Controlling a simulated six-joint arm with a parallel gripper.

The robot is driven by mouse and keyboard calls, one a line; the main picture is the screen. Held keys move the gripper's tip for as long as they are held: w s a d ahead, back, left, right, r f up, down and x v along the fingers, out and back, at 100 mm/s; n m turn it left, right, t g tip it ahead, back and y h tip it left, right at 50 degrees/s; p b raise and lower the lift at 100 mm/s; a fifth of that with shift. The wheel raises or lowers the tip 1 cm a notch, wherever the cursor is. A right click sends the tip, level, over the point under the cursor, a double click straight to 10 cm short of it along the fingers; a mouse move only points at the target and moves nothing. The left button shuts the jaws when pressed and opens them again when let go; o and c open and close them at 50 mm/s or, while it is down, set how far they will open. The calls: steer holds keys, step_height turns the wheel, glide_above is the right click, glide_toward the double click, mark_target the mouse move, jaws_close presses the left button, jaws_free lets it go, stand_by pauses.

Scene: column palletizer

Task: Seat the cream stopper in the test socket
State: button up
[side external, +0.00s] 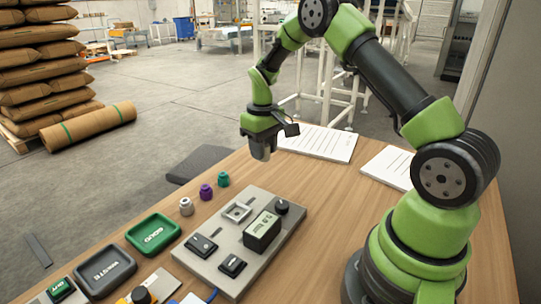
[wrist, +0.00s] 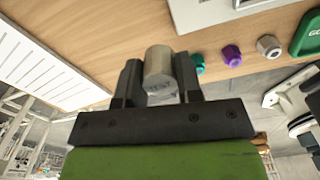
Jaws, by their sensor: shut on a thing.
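My gripper (side external: 262,150) is raised above the far side of the wooden table, behind the row of small stoppers. In the wrist view its two fingers (wrist: 160,85) are shut on the cream stopper (wrist: 160,70), a pale cylinder with faint dark marking on its near end. In the side view the held stopper (side external: 261,153) shows only as a small greyish shape under the fingers. The test socket (side external: 237,211) is a square pale fitting on the grey panel (side external: 216,259), nearer the camera and apart from the gripper. No stopper is visible in it.
A green stopper (side external: 223,179), a purple one (side external: 205,191) and a white-grey one (side external: 186,206) stand beside the panel. The panel bears a display (side external: 262,231), a black knob (side external: 282,207) and switches. Green (side external: 153,233) and dark (side external: 104,270) trays are left; papers (side external: 318,142) lie behind.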

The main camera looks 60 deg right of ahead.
steer(key=a+n, duration=0.1)
steer(key=a, duration=0.3)
steer(key=a+n, duration=0.2)
steer(key=a, duration=0.2)
steer(key=s+a+f+n, duration=0.1)
steer(key=a+n, duration=0.1)
steer(key=a, duration=0.2)
steer(key=shift+s+a, duration=0.1)
steer(key=shift+a, duration=0.1)
glide_above(237, 214)
steer(key=shift+f, duration=2.45)
steer(key=shift+f, duration=0.75)
steer(key=o, duration=1.3)
step_height(237, 214, up, 7)
